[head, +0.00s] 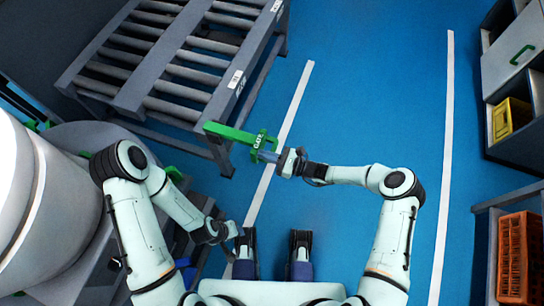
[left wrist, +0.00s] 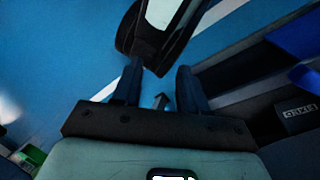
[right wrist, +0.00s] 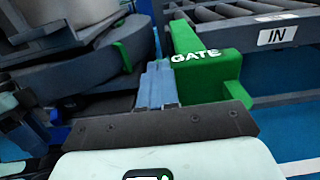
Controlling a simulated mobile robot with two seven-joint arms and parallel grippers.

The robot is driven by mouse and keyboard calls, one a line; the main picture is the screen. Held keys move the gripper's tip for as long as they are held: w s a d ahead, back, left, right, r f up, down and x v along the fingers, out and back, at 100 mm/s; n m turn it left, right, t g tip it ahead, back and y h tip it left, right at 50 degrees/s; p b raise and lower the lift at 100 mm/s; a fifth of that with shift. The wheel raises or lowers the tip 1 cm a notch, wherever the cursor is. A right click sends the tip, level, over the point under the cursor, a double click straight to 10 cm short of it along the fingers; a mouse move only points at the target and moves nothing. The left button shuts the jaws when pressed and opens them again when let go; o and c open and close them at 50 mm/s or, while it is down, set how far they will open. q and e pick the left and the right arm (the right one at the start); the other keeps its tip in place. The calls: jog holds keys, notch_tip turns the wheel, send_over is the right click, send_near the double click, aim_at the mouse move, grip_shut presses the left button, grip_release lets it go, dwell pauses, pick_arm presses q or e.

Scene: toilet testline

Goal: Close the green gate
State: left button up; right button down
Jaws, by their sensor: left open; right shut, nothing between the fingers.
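The green gate (head: 232,134) is a bar with a white "GATE" label. It sticks out from beside the near corner of the roller conveyor over the blue floor. In the right wrist view the gate (right wrist: 207,72) fills the middle. My right gripper (head: 266,156) is at the labelled end of the gate. Its fingers (right wrist: 160,82) are shut together, empty, just left of the labelled block; I cannot tell if they touch it. My left gripper (head: 238,232) hangs low near my base. In the left wrist view its fingers (left wrist: 160,92) are apart with nothing between them.
The roller conveyor (head: 170,60) stands at the upper left; its "IN" sign (right wrist: 277,37) shows in the right wrist view. A large white rounded body (head: 40,200) is at the left. Shelves with a yellow bin (head: 510,118) and an orange crate (head: 518,258) line the right. Blue floor between is clear.

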pick_arm(q)
jog(key=w+a+f+t+b, duration=0.2)
jog(key=w+f+b, duration=0.1)
jog(key=w+f, duration=0.1)
jog(key=shift+w+a+y, duration=0.4)
jog(key=shift+w, duration=0.5)
pick_arm(e)
jog(key=x, duration=1.3)
pick_arm(q)
jog(key=shift+f, duration=0.1)
pick_arm(e)
jog(key=shift+a+r, duration=0.15)
pick_arm(q)
jog(key=s+d+r+g+p, duration=0.1)
jog(key=s+d+r, duration=0.1)
jog(key=s+d, duration=0.1)
jog(key=shift+s+d+r+h+p, duration=0.15)
jog(key=shift+s+h+p, duration=0.2)
jog(key=shift+s, duration=0.5)
pick_arm(e)
jog(key=v, duration=1.4)
jog(key=shift+s+d, duration=0.1)
jog(key=shift+d, duration=0.1)
